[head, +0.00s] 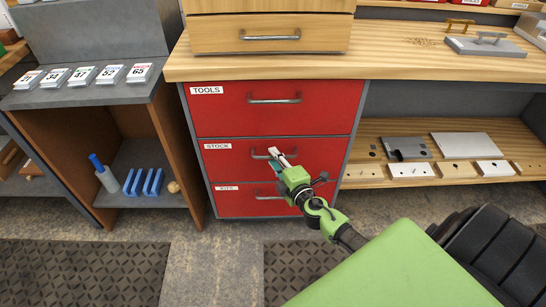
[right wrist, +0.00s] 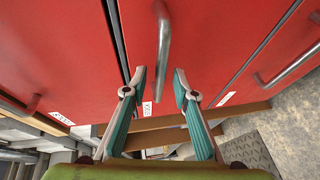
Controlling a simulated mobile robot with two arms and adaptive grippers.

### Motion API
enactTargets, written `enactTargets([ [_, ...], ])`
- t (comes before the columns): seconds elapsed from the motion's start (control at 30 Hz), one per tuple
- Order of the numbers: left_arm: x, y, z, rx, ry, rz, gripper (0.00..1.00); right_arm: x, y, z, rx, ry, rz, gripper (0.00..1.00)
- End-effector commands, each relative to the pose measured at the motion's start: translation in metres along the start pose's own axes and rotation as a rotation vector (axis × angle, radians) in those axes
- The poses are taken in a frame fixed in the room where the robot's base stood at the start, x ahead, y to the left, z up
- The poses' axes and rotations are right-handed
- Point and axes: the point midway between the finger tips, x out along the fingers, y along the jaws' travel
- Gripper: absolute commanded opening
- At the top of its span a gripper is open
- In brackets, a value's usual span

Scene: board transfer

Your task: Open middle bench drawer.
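The middle bench drawer (head: 225,160) is red, carries a STOCK label and appears shut, its front in line with the drawers above and below. Its grey bar handle (head: 259,156) is partly hidden by my right gripper (head: 280,156). In the right wrist view the handle (right wrist: 163,45) runs upright in the picture. There my right gripper (right wrist: 159,74) is open, with one finger on each side of the handle's line and its near end close to the gap between the tips. I cannot tell whether they touch. My left gripper is not in view.
The TOOLS drawer (head: 225,108) is above and the KITS drawer (head: 235,203) below, both appearing shut. A wooden bench top (head: 390,66) overhangs them. A grey stand (head: 95,95) with number cards is at left. A shelf (head: 450,178) with plates is at right.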

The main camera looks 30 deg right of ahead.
Motion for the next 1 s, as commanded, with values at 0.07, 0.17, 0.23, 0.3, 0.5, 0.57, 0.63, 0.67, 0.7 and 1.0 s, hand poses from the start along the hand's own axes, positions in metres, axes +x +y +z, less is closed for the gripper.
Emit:
enactTargets([
  [0.07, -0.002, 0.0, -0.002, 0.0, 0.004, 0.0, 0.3, 0.009, 0.0, 0.0, 0.0, -0.001, 0.001, 0.26],
  [0.17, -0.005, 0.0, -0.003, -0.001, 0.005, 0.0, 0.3, 0.015, -0.001, 0.0, 0.001, -0.001, 0.0, 0.26],
  [0.23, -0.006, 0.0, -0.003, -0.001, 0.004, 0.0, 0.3, 0.017, 0.0, 0.0, 0.001, -0.001, 0.0, 0.26],
  [0.3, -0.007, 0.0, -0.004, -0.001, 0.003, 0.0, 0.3, 0.018, 0.0, 0.0, 0.002, 0.0, 0.0, 0.26],
  [0.5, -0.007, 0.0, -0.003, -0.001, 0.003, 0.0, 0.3, 0.018, 0.0, 0.0, 0.001, 0.0, -0.001, 0.26],
  [0.57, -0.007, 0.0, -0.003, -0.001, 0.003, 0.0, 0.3, 0.018, 0.0, 0.0, 0.001, 0.0, -0.001, 0.13],
  [0.63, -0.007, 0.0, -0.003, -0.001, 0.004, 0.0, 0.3, 0.018, 0.0, 0.0, 0.001, 0.0, -0.001, 0.0],
  [0.67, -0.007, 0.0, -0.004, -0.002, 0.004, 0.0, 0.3, 0.018, 0.0, 0.0, 0.001, 0.0, -0.001, 0.0],
  [0.7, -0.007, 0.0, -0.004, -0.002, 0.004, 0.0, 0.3, 0.018, 0.0, 0.0, 0.001, -0.001, -0.001, 0.0],
  [1.0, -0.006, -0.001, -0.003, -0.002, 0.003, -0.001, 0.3, 0.017, -0.002, -0.001, 0.001, -0.001, -0.002, 0.0],
])
